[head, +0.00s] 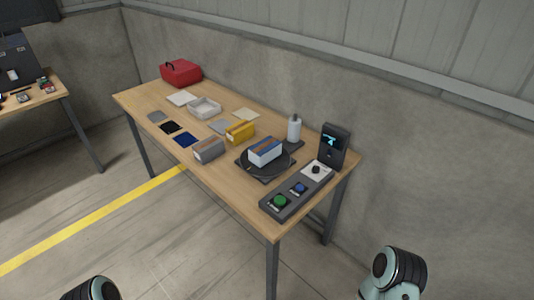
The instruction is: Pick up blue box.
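A small box with blue and white faces (265,151) sits on a round black turntable (246,166) near the right part of the wooden table. It is the most likely blue box. A yellow box (240,132) and a grey box (209,150) stand to its left. A flat dark blue pad (186,140) lies farther left. Parts of my two arms show at the bottom edge, well apart from the table's boxes. Neither gripper's fingers are visible.
A control panel with green and blue buttons (296,190) lies at the table's right end, by a dark display unit (334,146). A white bottle (294,129) stands behind the turntable. A white tray (205,107) and red case (181,73) are farther left.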

